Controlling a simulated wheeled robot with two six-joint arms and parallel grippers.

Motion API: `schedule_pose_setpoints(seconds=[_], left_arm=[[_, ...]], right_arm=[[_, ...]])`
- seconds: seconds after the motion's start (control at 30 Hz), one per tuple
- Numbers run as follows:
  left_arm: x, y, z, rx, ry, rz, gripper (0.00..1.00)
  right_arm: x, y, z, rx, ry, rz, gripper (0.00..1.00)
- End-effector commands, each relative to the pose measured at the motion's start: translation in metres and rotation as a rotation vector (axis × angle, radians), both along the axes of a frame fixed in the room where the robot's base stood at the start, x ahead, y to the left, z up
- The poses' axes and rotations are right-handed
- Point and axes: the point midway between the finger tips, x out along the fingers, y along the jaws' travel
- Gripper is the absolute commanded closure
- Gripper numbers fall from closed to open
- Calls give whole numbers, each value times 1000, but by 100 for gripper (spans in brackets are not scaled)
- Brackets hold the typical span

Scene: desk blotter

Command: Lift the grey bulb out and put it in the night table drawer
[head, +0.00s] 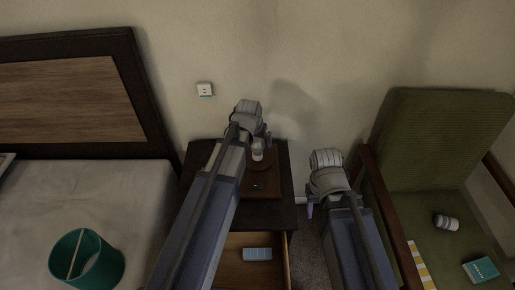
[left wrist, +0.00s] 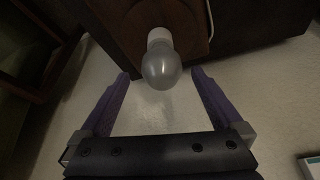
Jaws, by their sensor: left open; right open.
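The grey bulb (head: 257,149) stands upright on a dark wooden base (head: 262,188) on the night table (head: 285,213). In the left wrist view the bulb (left wrist: 160,70) has a pale collar and lies between the tips of my open left gripper (left wrist: 162,82), with a gap on both sides. In the head view my left gripper (head: 260,137) is right by the bulb, and its arm hides part of the table. My right gripper (head: 312,208) is open and empty, right of the night table. The night table drawer (head: 233,243) is pulled open below the top.
A light blue box (head: 257,254) lies in the drawer. A teal bin (head: 108,265) stands on the bed at left. The green armchair (head: 435,135) at right holds a small striped item (head: 446,222) and a teal book (head: 481,270). A socket (head: 205,89) is on the wall.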

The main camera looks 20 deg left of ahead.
Motion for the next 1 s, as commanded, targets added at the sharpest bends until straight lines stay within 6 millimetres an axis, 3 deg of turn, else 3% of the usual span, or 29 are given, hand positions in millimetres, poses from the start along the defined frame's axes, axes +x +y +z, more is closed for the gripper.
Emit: schedule_pose_setpoints(seconds=[0.4,0.7,1.0], left_arm=[[16,3,-46,0,0,0,0],[18,2,-47,0,0,0,0],[18,2,-47,0,0,0,31]], right_arm=[[0,0,-46,0,0,0,50],[0,0,-47,0,0,0,50],[0,0,-47,0,0,0,50]])
